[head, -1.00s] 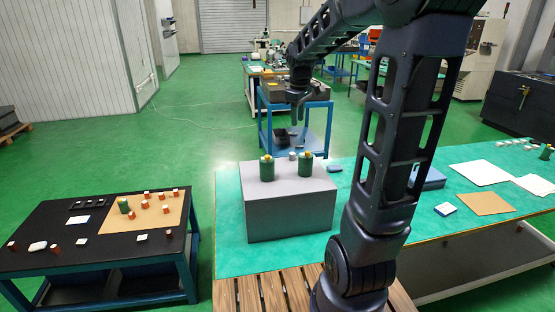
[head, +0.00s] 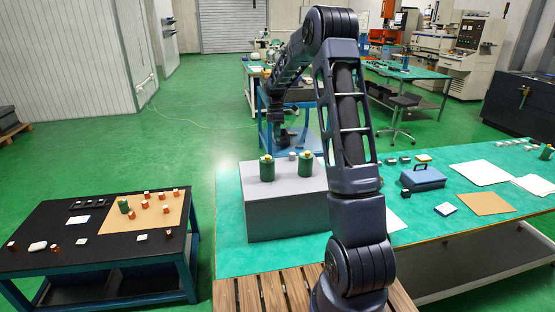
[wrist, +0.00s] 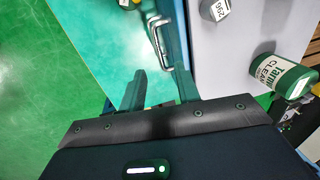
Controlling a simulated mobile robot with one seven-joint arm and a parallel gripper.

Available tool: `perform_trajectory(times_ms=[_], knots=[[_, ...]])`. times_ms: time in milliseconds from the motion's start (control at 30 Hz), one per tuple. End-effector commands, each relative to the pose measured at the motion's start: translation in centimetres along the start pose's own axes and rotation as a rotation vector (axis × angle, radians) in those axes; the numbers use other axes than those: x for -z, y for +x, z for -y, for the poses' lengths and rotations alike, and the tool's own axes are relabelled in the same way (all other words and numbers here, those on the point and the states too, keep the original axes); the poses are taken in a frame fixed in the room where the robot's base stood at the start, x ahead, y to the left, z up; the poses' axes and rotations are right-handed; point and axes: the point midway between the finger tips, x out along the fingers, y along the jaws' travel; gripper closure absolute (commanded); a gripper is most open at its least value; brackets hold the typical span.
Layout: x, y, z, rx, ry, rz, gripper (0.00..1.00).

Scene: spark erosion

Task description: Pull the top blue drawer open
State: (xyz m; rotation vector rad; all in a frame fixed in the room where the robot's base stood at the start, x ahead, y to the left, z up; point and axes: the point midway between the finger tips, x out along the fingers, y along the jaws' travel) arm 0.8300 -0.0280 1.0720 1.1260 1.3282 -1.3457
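The grey drawer cabinet (head: 290,212) stands on the teal table; its drawer fronts face away from the head view and are hidden there. In the wrist view a narrow strip of blue front (wrist: 183,28) runs along the edge of the cabinet's pale top (wrist: 232,60). Metal bar handles (wrist: 160,42) stick out from it, one close beside another. My gripper (wrist: 163,84) is open and empty, its two fingers apart, with the handles just beyond the fingertips. In the head view my gripper (head: 284,136) is low behind the cabinet's far edge.
Green jars (head: 267,168) and a small grey weight (head: 292,156) stand on the cabinet top; a jar (wrist: 283,76) lies close right of my gripper in the wrist view. A blue toolbox (head: 423,178) and papers lie to the right. A blue workbench (head: 315,125) stands behind.

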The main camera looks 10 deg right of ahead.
Motion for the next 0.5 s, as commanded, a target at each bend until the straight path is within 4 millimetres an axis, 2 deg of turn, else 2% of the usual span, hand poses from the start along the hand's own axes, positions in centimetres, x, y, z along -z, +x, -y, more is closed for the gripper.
perform_trajectory(times_ms=[267, 500], knots=[[0.1, 1.8, -0.7, 0.011, -0.027, -0.001, 0.67], [0.1, 5.6, -0.6, 0.013, -0.025, -0.001, 0.67]])
